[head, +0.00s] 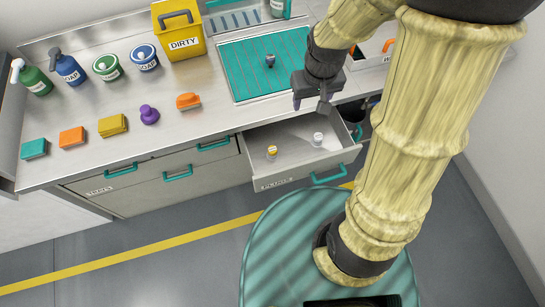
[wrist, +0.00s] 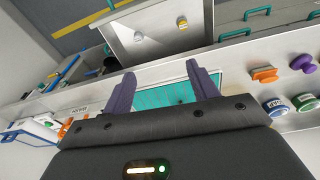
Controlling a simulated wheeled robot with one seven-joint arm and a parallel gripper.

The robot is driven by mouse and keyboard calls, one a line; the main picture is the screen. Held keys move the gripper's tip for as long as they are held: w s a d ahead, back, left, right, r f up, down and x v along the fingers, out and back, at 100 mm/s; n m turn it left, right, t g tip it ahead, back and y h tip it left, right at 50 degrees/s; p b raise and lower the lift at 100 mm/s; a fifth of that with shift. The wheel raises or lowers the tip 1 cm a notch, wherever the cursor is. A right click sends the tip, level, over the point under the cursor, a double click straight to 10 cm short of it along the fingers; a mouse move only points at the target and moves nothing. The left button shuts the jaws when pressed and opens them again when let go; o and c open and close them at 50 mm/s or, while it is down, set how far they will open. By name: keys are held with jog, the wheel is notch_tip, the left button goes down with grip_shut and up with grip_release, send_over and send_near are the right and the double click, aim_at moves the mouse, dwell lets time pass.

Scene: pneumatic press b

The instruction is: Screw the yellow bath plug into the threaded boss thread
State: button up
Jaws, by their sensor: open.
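The yellow bath plug (head: 272,153) stands in the left part of the open drawer (head: 262,184), and it also shows in the wrist view (wrist: 182,23). A similar white plug (head: 318,139) stands to its right in the head view. A small dark upright piece (head: 270,60) stands on the teal mat (head: 240,84); it may be the threaded boss, but I cannot make out a thread. My gripper (head: 311,104) is open and empty, above the counter's front edge near the drawer's back right. Its two purple fingers are spread apart in the wrist view (wrist: 160,73).
Soap bottles, round tubs, sponges and a purple knob (head: 149,114) stand on the counter's left. A yellow DIRTY bin (head: 180,35) stands at the back. Closed drawers with teal handles (head: 178,171) lie left of the open one.

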jog(key=w+a+f+n+b, duration=0.1)
jog(key=w+a+f+b, duration=0.1)
jog(key=f, duration=0.5)
jog(key=w+a+f+n+g+b, duration=0.1)
jog(key=w+a+f+b, duration=0.1)
jog(key=a+f+b, duration=0.2)
jog(key=w+a+f+n+b, duration=0.1)
jog(key=w+a+f+b, duration=0.2)
jog(key=f+b, duration=0.3)
notch_tip(320, 180, down, 4)
jog(key=shift+a+f+n+g, duration=0.15)
jog(key=shift+f+n+g, duration=0.15)
jog(key=shift+n, duration=0.1)
jog(key=b, duration=0.1)
send_over(272, 149)
notch_tip(272, 149, down, 12)
jog(key=shift+w+f, duration=0.1)
notch_tip(272, 149, down, 5)
jog(key=shift+f+b, duration=0.1)
jog(key=shift+b, duration=0.3)
